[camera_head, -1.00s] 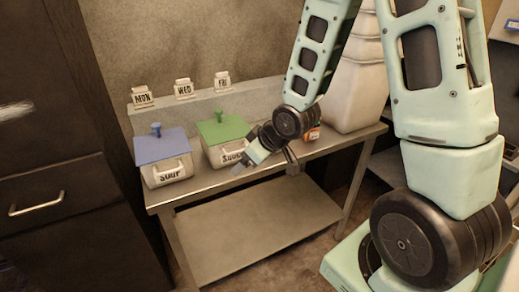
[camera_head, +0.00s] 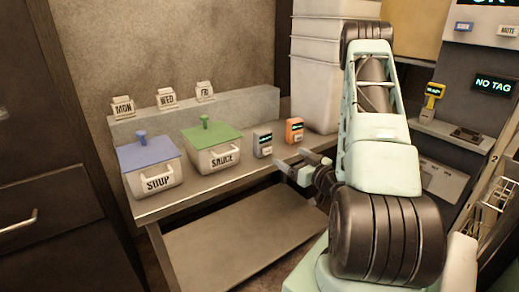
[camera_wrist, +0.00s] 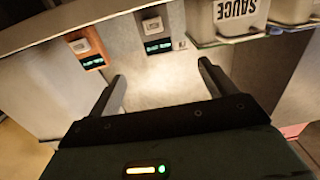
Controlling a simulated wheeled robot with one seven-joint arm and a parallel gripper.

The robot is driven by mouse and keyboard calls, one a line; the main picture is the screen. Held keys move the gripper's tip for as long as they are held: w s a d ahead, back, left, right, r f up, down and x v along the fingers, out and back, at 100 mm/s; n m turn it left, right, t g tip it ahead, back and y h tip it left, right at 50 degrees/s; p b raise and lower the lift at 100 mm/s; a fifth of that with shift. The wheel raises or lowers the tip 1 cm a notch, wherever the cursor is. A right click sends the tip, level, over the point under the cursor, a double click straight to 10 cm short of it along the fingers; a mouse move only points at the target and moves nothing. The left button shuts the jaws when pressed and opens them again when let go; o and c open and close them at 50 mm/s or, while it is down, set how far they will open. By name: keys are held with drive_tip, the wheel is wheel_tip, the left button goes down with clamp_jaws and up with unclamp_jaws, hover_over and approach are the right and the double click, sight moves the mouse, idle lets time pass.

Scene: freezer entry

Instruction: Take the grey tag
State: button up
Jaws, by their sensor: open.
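The grey tag (camera_head: 263,142) stands on the steel table, between the green-lidded SAUCE tub and the orange tag (camera_head: 294,131). In the wrist view the grey tag (camera_wrist: 157,34) lies beyond my fingertips, roughly in line with the gap between them, with the orange tag (camera_wrist: 87,52) to its left. It has a small dark display with lit text. My gripper (camera_head: 288,167) is open and empty near the table's front edge, apart from the tag. Its two dark fingers also show in the wrist view (camera_wrist: 161,71).
The SAUCE tub (camera_head: 215,158) and blue-lidded SOUP tub (camera_head: 157,183) stand left of the grey tag. MON, WED and FRI tags stand on a raised ledge (camera_head: 235,114). White stacked bins (camera_head: 313,90) stand behind right. A NO TAG panel (camera_head: 494,85) is at right.

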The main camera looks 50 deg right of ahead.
sight(266, 141)
drive_tip(key=x, duration=1)
drive_tip(key=shift+w, duration=0.1)
drive_tip(key=shift+d+f+p+x, duration=0.15)
drive_tip(key=shift+p+x, duration=0.3)
drive_tip(key=shift+x, duration=1)
drive_tip(key=shift+d+f+p+x, duration=0.15)
drive_tip(key=shift+p+x, duration=0.25)
drive_tip(key=shift+x, duration=1.1)
drive_tip(key=shift+c, duration=0.3)
drive_tip(key=c, duration=1)
